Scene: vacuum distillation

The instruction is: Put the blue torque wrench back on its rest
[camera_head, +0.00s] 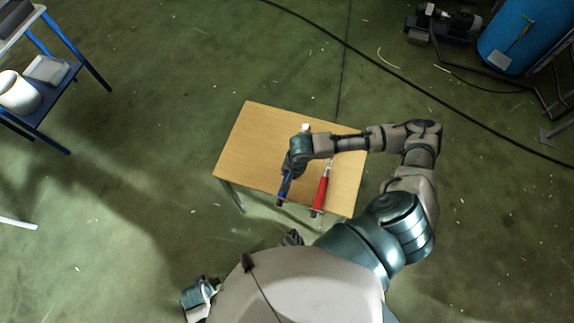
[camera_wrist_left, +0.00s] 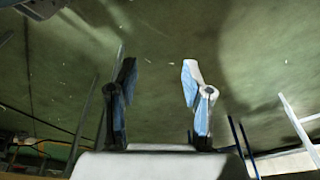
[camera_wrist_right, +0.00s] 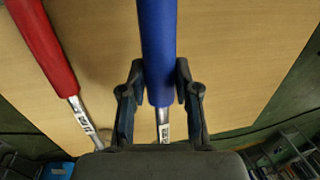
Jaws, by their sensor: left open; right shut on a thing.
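The blue torque wrench (camera_wrist_right: 157,40) has its blue handle between the fingers of my right gripper (camera_wrist_right: 160,75), which is shut on it. Its silver shaft (camera_wrist_right: 163,122) runs back below the gripper. In the head view, its blue handle (camera_head: 284,188) shows at the table's near edge, while my arm hides much of the rest. A red-handled wrench (camera_head: 321,190) lies to its right, apart from it; its red grip (camera_wrist_right: 43,45) is at left in the right wrist view. I cannot make out the rest clearly. My left gripper (camera_wrist_left: 160,80) is open and empty, over the floor.
The small wooden table (camera_head: 245,140) is bare on its left side. A small white item (camera_head: 305,128) shows near its back. A blue-framed shelf (camera_head: 60,95) stands at upper left, a blue tank (camera_head: 520,35) at upper right. A cable crosses the green floor.

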